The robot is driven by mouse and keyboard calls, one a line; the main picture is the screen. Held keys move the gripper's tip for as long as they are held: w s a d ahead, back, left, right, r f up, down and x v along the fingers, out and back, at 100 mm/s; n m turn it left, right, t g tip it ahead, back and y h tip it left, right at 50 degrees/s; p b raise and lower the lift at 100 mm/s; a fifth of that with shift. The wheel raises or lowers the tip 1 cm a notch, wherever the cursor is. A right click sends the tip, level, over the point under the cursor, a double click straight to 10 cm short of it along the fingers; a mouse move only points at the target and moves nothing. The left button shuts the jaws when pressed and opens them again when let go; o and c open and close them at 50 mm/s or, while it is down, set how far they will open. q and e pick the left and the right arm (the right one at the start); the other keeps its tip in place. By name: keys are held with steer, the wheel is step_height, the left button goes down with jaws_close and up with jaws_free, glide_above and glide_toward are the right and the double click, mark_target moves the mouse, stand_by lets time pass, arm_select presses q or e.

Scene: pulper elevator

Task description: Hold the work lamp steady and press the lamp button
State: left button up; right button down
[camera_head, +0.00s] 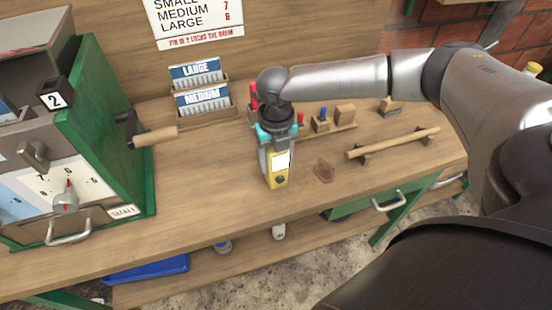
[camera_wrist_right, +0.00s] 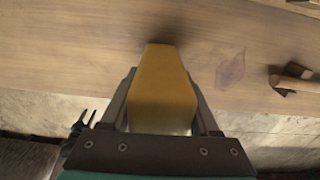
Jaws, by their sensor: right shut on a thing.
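The yellow work lamp (camera_head: 270,178) is upright over the front part of the workbench, with a white panel (camera_head: 281,160) on its face. A small dark round spot (camera_head: 280,180) sits below the panel; I cannot tell for sure that it is the button. My right gripper (camera_head: 276,150) comes down from above and is shut on the lamp. In the right wrist view the yellow body (camera_wrist_right: 162,90) fills the space between the fingers. Whether its base touches the bench is unclear. What looks like my left gripper (camera_wrist_right: 84,122) shows small at the lower left there, its jaws unclear.
The wooden bench (camera_head: 225,200) has a dark stain (camera_head: 323,170) right of the lamp and a wooden rail (camera_head: 395,143) farther right. A green machine with a crank handle (camera_head: 155,137) stands left. Card boxes (camera_head: 203,100) and small tools are behind. The bench between machine and lamp is clear.

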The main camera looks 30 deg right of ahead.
stand_by(0.3)
arm_select(q)
jaws_close()
stand_by(1.6)
